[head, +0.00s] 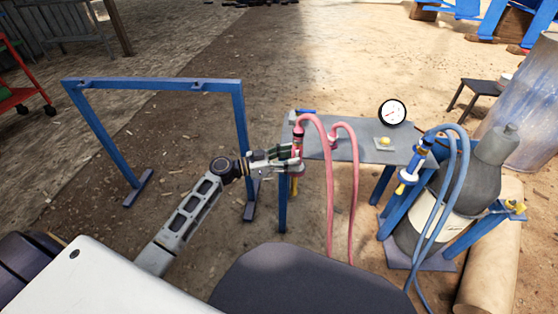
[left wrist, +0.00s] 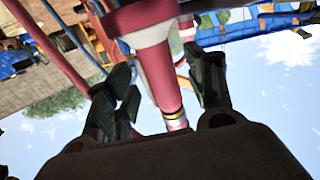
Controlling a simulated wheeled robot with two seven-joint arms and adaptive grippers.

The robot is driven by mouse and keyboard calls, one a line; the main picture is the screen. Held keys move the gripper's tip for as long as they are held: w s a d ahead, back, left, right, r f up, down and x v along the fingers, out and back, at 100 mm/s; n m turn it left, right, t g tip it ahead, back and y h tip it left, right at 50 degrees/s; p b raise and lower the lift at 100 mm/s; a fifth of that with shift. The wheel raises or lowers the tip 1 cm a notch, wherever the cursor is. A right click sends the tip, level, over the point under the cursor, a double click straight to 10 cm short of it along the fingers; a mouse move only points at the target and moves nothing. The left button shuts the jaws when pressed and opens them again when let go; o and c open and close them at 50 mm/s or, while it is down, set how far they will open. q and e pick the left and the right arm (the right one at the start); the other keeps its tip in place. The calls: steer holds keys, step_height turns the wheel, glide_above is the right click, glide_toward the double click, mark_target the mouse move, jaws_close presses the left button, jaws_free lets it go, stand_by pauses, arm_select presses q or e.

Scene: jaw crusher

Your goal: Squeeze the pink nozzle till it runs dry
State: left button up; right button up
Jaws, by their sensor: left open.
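The pink nozzle (head: 298,145) hangs upright at the left end of the grey bench, with a pink hose (head: 329,190) looping from its top down toward the ground. Yellow parts show at its lower end. My left gripper (head: 290,158) reaches it from the left, its fingers open at the nozzle. In the left wrist view, the pink nozzle body (left wrist: 160,75) runs between the two spread dark fingers of my left gripper (left wrist: 165,88). A gap shows on the left side; contact on the right is hard to tell. My right gripper is not in view.
The grey bench (head: 352,148) carries a yellow button (head: 384,141) and a round gauge (head: 392,112). A blue nozzle (head: 408,176) with blue hoses (head: 446,190) and a grey cylinder (head: 487,165) stand right. A blue frame (head: 240,125) stands left, near my left arm.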

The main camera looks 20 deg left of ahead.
arm_select(q)
steer(key=shift+x, duration=1.4)
jaws_close()
stand_by(0.6)
stand_by(1.4)
steer(key=shift+c, duration=0.3)
jaws_free()
